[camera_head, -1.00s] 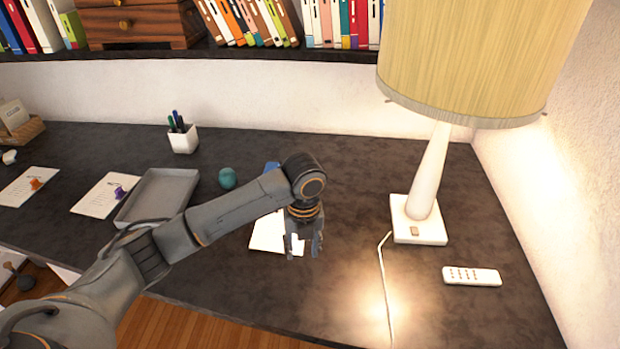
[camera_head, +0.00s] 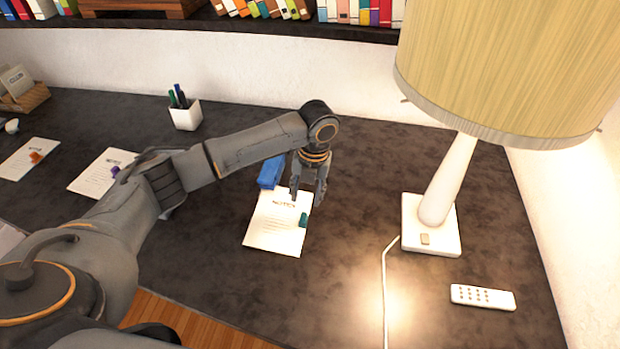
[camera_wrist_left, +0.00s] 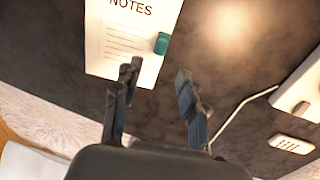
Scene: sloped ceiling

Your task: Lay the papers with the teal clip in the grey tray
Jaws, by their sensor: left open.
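The papers (camera_head: 272,228) with the teal clip (camera_head: 303,220) on their right edge lie flat on the dark desk. They also show in the left wrist view as a white sheet (camera_wrist_left: 115,45) headed "NOTES", with the teal clip (camera_wrist_left: 162,43). My left gripper (camera_head: 307,199) is open and empty, over the desk by the papers' upper right corner; its fingers (camera_wrist_left: 158,78) show apart in the left wrist view, near the papers and clip. The grey tray is hidden behind my left arm in the head view. My right gripper is not in view.
Papers with a purple clip (camera_head: 98,172) and papers with an orange clip (camera_head: 26,160) lie to the left. A blue object (camera_head: 270,172) sits behind the teal-clipped papers. A pen cup (camera_head: 186,117), a lamp (camera_head: 430,236), its cord and a white remote (camera_head: 482,297) stand around.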

